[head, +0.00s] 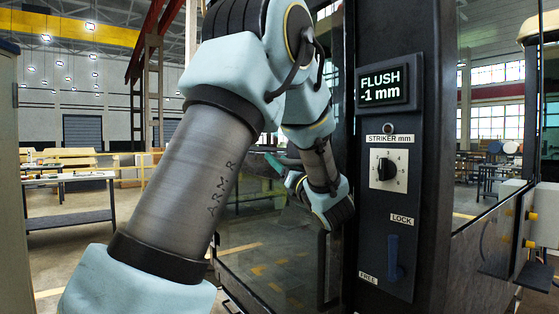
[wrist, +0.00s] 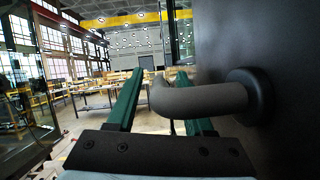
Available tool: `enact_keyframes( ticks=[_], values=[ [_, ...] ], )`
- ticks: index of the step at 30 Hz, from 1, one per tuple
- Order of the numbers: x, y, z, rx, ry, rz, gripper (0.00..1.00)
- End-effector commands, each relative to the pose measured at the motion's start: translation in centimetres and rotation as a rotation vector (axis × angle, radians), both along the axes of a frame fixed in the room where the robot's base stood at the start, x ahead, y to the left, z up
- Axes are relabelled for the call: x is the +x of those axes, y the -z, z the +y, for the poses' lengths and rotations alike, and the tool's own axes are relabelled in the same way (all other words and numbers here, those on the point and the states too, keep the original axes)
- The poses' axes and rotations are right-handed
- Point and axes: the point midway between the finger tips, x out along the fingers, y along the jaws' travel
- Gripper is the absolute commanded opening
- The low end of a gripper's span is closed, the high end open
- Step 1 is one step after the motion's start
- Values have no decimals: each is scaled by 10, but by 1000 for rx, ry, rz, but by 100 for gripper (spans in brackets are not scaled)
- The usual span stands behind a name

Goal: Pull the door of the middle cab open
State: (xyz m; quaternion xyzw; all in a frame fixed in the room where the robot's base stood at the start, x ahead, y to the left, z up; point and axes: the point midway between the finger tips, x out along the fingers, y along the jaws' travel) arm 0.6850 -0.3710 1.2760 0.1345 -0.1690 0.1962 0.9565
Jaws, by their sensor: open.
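In the wrist view, a grey bar handle (wrist: 205,99) comes out of a round dark mount on a dark panel (wrist: 285,60) at the right. The handle bends at its left end, between the two green fingers of my gripper (wrist: 160,73). The fingers are apart, and the bar crosses in front of the right one in the picture. I cannot tell whether they touch. In the head view, a dark-framed glass door (head: 270,258) stands left of a dark control post. My wrist hides most of my gripper there; a green finger shows left of it.
The dark post (head: 430,130) carries a display (head: 384,84) reading "FLUSH -1 mm", a striker dial (head: 387,169) and a blue lever (head: 393,258) between LOCK and FREE marks. A workbench (head: 70,180) stands far left. Open floor lies left of the door.

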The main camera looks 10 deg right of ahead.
Motion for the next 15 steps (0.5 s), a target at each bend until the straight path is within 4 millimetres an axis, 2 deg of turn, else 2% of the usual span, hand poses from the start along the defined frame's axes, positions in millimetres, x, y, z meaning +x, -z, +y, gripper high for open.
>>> enact_keyframes(
  ticks=[2,15],
  values=[
    [0,0,0,0,0,0,52],
    [0,0,0,0,0,0,4]
  ],
)
